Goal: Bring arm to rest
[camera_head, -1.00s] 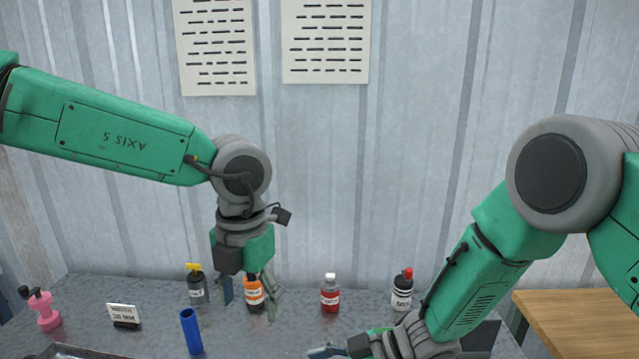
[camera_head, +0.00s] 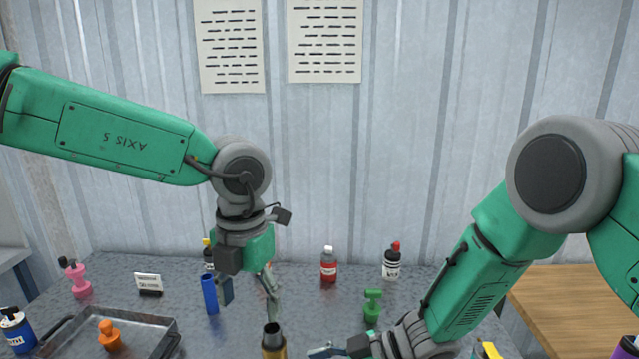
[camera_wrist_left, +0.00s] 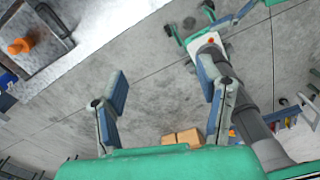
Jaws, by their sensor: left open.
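My left gripper (camera_head: 248,290) hangs pointing down over the grey bench (camera_head: 300,300), near the blue cylinder (camera_head: 209,294). In the left wrist view my left gripper (camera_wrist_left: 163,86) has its two blue-padded fingers spread, with nothing between them. My left arm comes in from the left, with its forearm raised and its wrist bent down. My right gripper (camera_head: 333,352) shows only in part at the bottom edge, low over the bench; whether its fingers are apart is hidden.
A metal tray (camera_head: 150,322) holding an orange piece (camera_head: 109,336) lies at the left. A brass-and-black part (camera_head: 272,341) stands below my left gripper. A green piece (camera_head: 372,305), a red bottle (camera_head: 328,264) and a white-and-black bottle (camera_head: 392,262) stand beyond. A wooden table (camera_head: 575,310) is at right.

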